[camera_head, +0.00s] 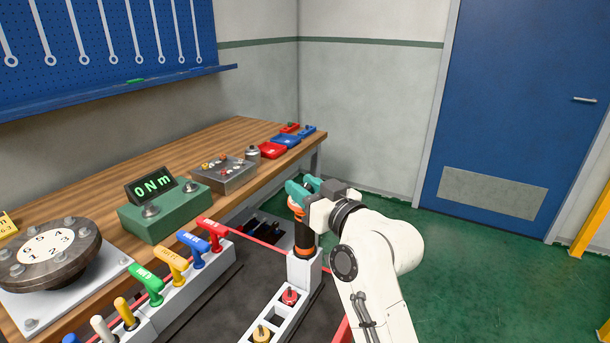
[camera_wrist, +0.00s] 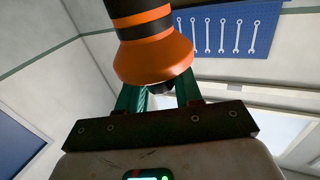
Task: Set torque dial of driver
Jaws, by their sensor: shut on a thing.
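An orange and black driver (camera_head: 306,236) stands upright in a white holder (camera_head: 303,268) at the end of a white rack. My gripper (camera_head: 301,190), with teal fingers, is at its top and shut on its orange upper part. In the wrist view the driver's flared orange collar (camera_wrist: 153,59) covers the fingertips between the teal fingers (camera_wrist: 158,92). The dial's markings are hidden. A green tester (camera_head: 165,213) on the bench has a display (camera_head: 152,186) that reads "0 Nm".
A wooden workbench (camera_head: 128,178) runs along the left wall. Several coloured T-handle tools (camera_head: 172,264) stand in a rack in front of it. A numbered flange (camera_head: 46,254) sits at the left. A metal box (camera_head: 225,174) and red and blue trays (camera_head: 272,150) lie farther back. Green floor is clear at right.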

